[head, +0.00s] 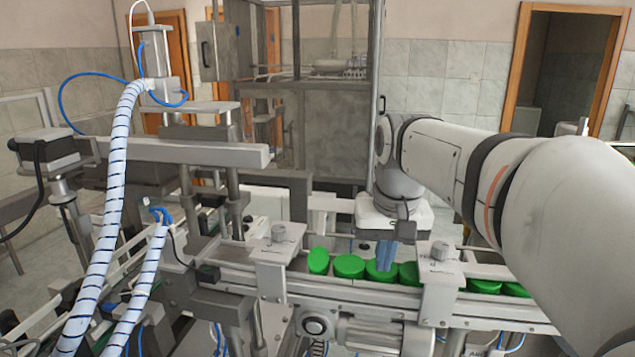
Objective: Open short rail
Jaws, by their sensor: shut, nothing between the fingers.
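My gripper (385,257) hangs from my arm at the right of centre, its blue fingers pointing down and shut. Its fingertips are at the row of green caps, close to the cap (382,272) in the middle of the row; I cannot tell whether they touch it. The caps sit in a metal channel with a light grey rail (350,290) along its near side. Two grey brackets with knobs, a left one (279,254) and a right one (441,262), stand over this rail. Which piece is the short rail is unclear; the far side is partly hidden by my gripper.
A machine with a horizontal grey beam (200,152) and striped hoses (112,190) stands at the left. A steel cabinet (335,125) stands behind. More green caps (484,286) lie right of the right bracket, partly behind my arm.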

